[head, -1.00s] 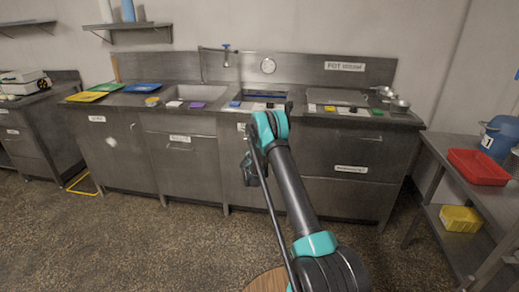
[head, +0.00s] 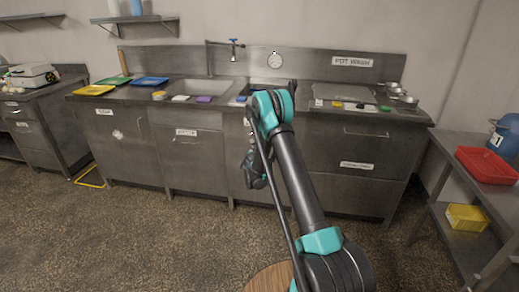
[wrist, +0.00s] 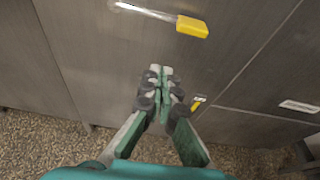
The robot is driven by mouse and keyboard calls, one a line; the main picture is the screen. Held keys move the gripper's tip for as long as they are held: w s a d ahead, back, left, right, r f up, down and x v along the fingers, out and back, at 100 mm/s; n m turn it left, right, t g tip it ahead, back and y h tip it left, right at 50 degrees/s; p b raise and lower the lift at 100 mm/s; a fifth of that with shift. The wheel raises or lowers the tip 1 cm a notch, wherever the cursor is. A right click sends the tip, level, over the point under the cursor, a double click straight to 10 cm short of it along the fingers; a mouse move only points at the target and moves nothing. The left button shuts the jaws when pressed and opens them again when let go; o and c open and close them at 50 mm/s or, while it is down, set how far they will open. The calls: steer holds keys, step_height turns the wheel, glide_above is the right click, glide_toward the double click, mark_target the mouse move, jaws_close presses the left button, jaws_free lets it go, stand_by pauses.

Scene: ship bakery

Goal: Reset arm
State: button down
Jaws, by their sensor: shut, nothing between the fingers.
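My gripper shows in the wrist view (wrist: 160,72) with its two green and grey fingers together and nothing between them. It points at the grey metal cabinet fronts (wrist: 85,45), apparently short of touching them. In the head view my black and teal arm reaches forward with its elbow raised, and my gripper (head: 254,178) hangs below the elbow in front of the cabinets. The arm hides part of the gripper and the cabinet front behind it.
A long steel counter (head: 175,115) with a sink (head: 195,88) and coloured boards runs along the wall. At right, a side table holds a red tray (head: 488,165), with a yellow bin (head: 468,217) on its lower shelf. Speckled floor lies open at left.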

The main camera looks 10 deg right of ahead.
steer(key=s+d+r+m+g, duration=0.2)
steer(key=s+d+r+m, duration=0.1)
steer(key=s+r+m, duration=0.4)
steer(key=s+d+r+m+g, duration=0.25)
steer(key=s+m, duration=0.25)
steer(key=s, duration=0.4)
steer(key=s+d+r+m+g, duration=0.1)
steer(key=s+d+r+m, duration=0.2)
steer(key=s+r+m, duration=0.45)
steer(key=s+a+f+m+g+y, duration=0.1)
steer(key=s+m, duration=0.3)
steer(key=s, duration=0.7)
steer(key=s+a+f+m+g+y, duration=0.1)
steer(key=s+m, duration=0.3)
steer(key=s, duration=0.8)
steer(key=s+a+f+m+g+y, duration=0.2)
steer(key=s+m, duration=0.3)
steer(key=s, duration=0.6)
steer(key=shift+s+a+f+y, duration=0.2)
steer(key=shift+f+y, duration=0.2)
steer(key=shift+f, duration=0.45)
